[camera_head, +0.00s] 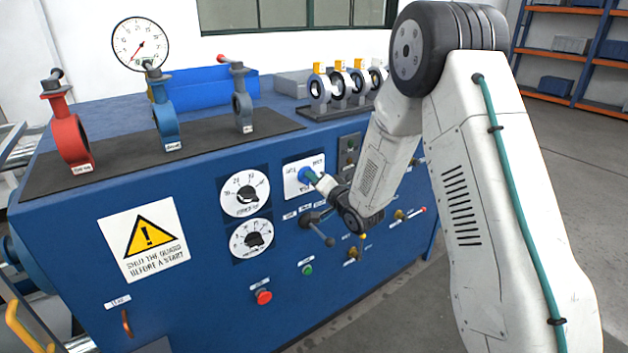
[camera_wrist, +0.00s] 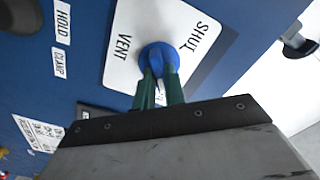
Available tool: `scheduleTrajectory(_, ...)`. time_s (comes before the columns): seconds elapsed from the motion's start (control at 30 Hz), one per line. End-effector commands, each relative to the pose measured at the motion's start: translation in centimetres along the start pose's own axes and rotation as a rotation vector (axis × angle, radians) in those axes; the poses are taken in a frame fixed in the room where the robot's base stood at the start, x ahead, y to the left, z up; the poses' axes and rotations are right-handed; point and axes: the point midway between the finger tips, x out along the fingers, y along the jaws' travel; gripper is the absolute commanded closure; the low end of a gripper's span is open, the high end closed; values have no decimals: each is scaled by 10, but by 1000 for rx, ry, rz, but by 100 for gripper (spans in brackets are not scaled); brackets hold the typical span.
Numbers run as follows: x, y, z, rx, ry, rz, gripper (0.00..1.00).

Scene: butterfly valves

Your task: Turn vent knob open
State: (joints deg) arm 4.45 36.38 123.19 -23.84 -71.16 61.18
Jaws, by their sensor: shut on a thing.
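The vent knob is a small blue knob (camera_head: 306,174) on a white label plate (camera_head: 297,188) on the front of the blue cabinet. In the wrist view the knob (camera_wrist: 158,57) sits on the white plate (camera_wrist: 188,18), which reads VENT on one side and SHUT on the other. My gripper (camera_wrist: 160,75) has its two green fingers closed on the knob, one on each side. The fingers hide part of the knob, so I cannot tell where it points. In the head view my gripper (camera_head: 314,178) reaches the plate from the right.
Black dials (camera_head: 247,193) are left of the plate. A black lever handle (camera_head: 318,226) sits just below my gripper. Red (camera_head: 70,135), blue (camera_head: 164,115) and grey (camera_head: 242,105) valves stand on the cabinet top. A red button (camera_head: 263,297) is low on the front.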

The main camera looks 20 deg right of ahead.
Motion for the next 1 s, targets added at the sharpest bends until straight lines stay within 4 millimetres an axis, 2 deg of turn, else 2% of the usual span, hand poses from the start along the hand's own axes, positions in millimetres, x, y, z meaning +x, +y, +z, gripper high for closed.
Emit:
scheduleTrajectory(0.3,0,1,-2,115,4,0,100)
scheduleTrajectory(0.83,0,1,-2,137,5,0,100)
scheduleTrajectory(0.87,0,1,-2,137,5,0,83)
scheduleTrajectory(0.9,0,1,-2,137,4,0,72)
scheduleTrajectory(0.93,0,1,-2,137,4,0,66)
scheduleTrajectory(1.0,0,1,-1,137,3,0,66)
